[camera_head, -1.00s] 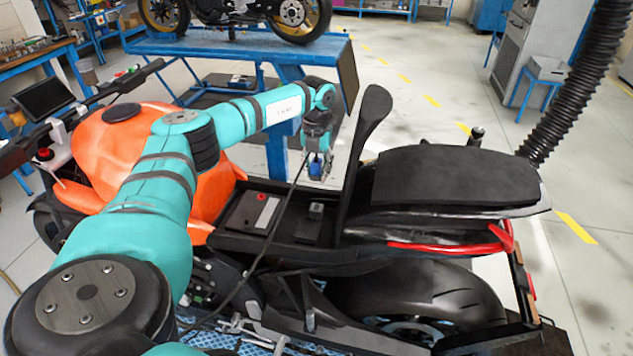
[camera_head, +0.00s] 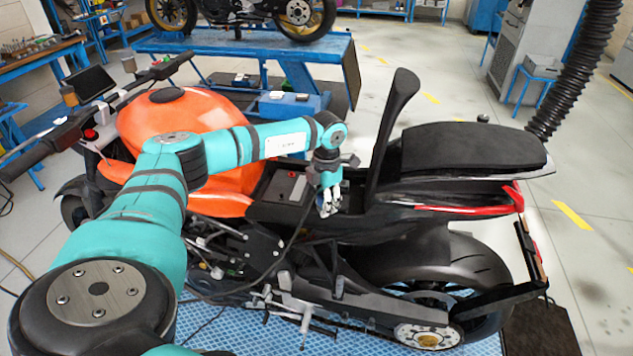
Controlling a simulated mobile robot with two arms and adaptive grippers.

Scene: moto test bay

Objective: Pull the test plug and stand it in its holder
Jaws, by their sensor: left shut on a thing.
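My left gripper (camera_head: 328,207) is shut on the test plug, above the open bay under the raised seat of the orange motorcycle (camera_head: 185,125). The plug is mostly hidden by the fingers. A black cable (camera_head: 299,226) runs from the gripper down along the motorcycle's near side. The open bay (camera_head: 272,212) shows a black box with a red cap (camera_head: 292,174); the part behind my gripper is hidden. I cannot make out the plug's holder. My right gripper is not in view.
The raised seat (camera_head: 390,130) stands upright just right of my gripper, with the black tail seat (camera_head: 470,150) beyond it. A blue lift table (camera_head: 240,45) bears another motorcycle behind. A black exhaust hose (camera_head: 565,80) hangs at right. Blue grating (camera_head: 255,330) lies below.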

